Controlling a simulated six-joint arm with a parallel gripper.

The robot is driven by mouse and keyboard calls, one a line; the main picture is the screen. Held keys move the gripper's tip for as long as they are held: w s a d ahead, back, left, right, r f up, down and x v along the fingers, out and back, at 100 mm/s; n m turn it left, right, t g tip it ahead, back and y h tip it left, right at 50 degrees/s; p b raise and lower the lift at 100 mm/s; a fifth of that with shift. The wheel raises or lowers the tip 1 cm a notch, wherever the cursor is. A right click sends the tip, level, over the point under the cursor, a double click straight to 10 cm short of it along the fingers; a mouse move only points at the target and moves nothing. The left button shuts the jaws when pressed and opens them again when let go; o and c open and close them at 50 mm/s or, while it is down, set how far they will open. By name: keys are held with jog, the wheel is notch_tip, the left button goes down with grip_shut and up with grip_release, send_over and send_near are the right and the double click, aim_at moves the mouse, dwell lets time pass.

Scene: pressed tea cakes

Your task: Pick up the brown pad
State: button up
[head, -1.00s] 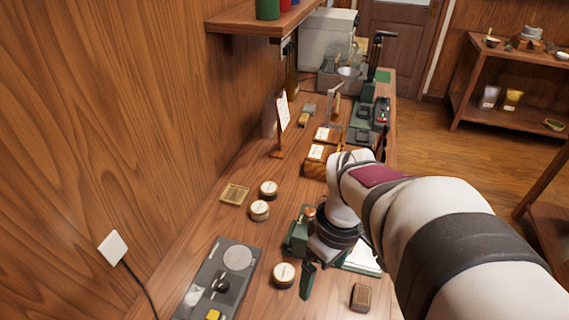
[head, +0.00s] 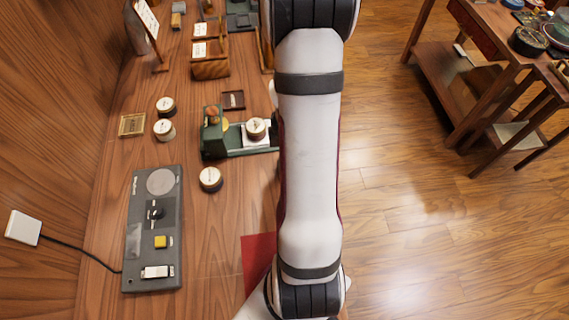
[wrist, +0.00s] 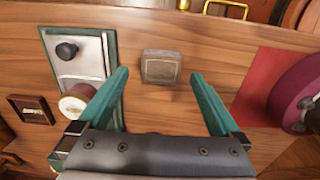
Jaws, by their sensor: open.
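The brown pad (wrist: 161,67) is a small square block with a paler framed top. In the wrist view it lies flat on the wooden counter, just beyond and between my fingertips. My gripper (wrist: 160,76) is open, with one green finger on each side of the picture and nothing held between them. I cannot tell its height above the counter. In the head view my arm hides both the pad and my gripper.
A green press (head: 212,138) with a white-lidded tin (head: 256,129) stands left of my arm. A small dark tray (head: 233,100) lies behind it. More tins (head: 210,179), a grey panel (head: 152,230) and a red mat (head: 258,258) are nearby. Counter around the pad is bare.

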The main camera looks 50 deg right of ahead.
notch_tip(320, 180, down, 4)
jog(key=shift+a+r, duration=0.1)
jog(key=c, duration=1.3)
jog(key=shift+c, duration=0.2)
jog(key=shift+r, duration=0.2)
notch_tip(320, 180, up, 4)
jog(key=shift+f, duration=0.2)
jog(key=s+d+r, duration=0.1)
jog(key=s+r, duration=0.6)
jog(key=s, duration=0.4)
jog(key=shift+s+d, duration=0.3)
jog(key=shift+d, duration=0.1)
